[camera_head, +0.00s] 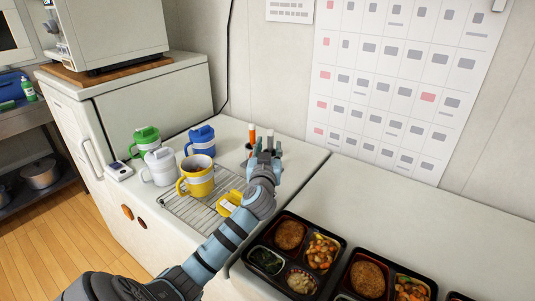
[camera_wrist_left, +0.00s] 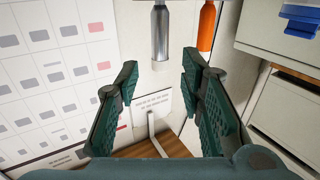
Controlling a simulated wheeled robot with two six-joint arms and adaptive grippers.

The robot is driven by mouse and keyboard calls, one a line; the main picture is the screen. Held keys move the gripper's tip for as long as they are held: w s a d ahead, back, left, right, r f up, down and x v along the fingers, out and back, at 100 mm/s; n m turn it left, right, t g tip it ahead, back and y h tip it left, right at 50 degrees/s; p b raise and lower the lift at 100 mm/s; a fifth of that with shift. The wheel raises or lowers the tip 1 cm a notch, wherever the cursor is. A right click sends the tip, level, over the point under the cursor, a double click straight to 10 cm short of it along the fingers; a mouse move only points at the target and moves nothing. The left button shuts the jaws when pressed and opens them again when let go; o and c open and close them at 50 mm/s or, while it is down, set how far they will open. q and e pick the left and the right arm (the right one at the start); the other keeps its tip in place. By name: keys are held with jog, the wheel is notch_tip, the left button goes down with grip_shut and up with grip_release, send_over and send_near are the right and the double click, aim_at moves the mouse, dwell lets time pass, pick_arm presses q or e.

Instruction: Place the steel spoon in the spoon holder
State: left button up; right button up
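My left gripper (camera_head: 267,155) reaches over the white counter at the back, around the upright utensils near the wall. In the left wrist view its two fingers (camera_wrist_left: 157,85) are spread apart with nothing between the tips. A silver-grey handle (camera_wrist_left: 160,38), which may be the steel spoon, stands beyond the finger gap in that view. Beside it is an orange handle (camera_wrist_left: 207,28), also seen in the head view (camera_head: 252,132). A dark holder (camera_head: 248,148) shows partly under the orange handle; my gripper hides the rest. Whether the silver handle stands in it cannot be told.
Bento trays (camera_head: 262,241) lie to the right.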

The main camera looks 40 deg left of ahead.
pick_arm(q)
jog(key=v, duration=0.5)
jog(key=shift+s+d, duration=0.1)
jog(key=shift+s, duration=0.05)
